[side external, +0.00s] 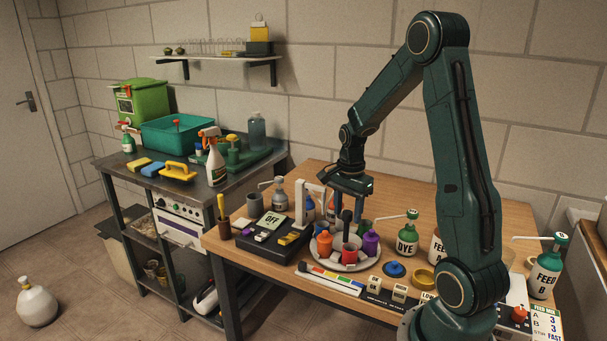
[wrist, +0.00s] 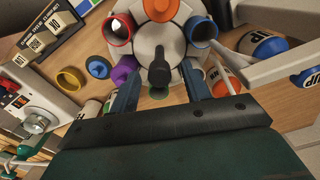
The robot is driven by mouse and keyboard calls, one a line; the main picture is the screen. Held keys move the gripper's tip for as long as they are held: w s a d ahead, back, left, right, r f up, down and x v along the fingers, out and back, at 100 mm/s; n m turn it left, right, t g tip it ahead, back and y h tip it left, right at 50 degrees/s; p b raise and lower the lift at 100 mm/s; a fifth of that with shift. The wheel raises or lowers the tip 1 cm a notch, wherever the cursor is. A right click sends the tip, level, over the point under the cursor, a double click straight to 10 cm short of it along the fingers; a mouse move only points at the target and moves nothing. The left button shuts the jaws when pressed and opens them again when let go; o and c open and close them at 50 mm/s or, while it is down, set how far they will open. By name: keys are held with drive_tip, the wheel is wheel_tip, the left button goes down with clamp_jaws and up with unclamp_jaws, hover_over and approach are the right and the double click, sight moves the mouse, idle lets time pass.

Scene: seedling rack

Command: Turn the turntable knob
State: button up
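The turntable (side external: 322,262) is a pale round plate on the wooden table, bearing coloured cups and small bottles. Its black knob (side external: 347,216) stands upright at the centre; it also shows in the wrist view (wrist: 159,72). My gripper (side external: 346,208) points down above the turntable. Its two fingers are apart in the wrist view (wrist: 160,82), one to each side of the knob in the picture. A gap shows between each finger and the knob. I cannot tell how far the fingertips reach down along the knob.
Red (wrist: 117,28) and blue (wrist: 201,30) cups stand on the turntable close to the fingers. A white frame (side external: 303,197) rises behind left.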

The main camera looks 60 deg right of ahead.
idle(0.3)
wheel_tip(320, 180, up, 14)
idle(0.8)
drive_tip(key=shift+a+f, duration=0.1)
drive_tip(key=s+a+r+n+t+h, duration=0.1)
drive_tip(key=a+r+n, duration=0.1)
drive_tip(key=a+n, duration=0.4)
drive_tip(key=s+a+r+n+t, duration=0.15)
drive_tip(key=a+n, duration=0.25)
drive_tip(key=a, duration=0.4)
drive_tip(key=s+a+n+t+y, duration=0.1)
drive_tip(key=s+a+n+t, duration=0.2)
drive_tip(key=s+a+n, duration=0.5)
drive_tip(key=a+n, duration=0.2)
drive_tip(key=n, duration=0.1)
drive_tip(key=shift+s+f, duration=0.15)
drive_tip(key=shift+s, duration=0.15)
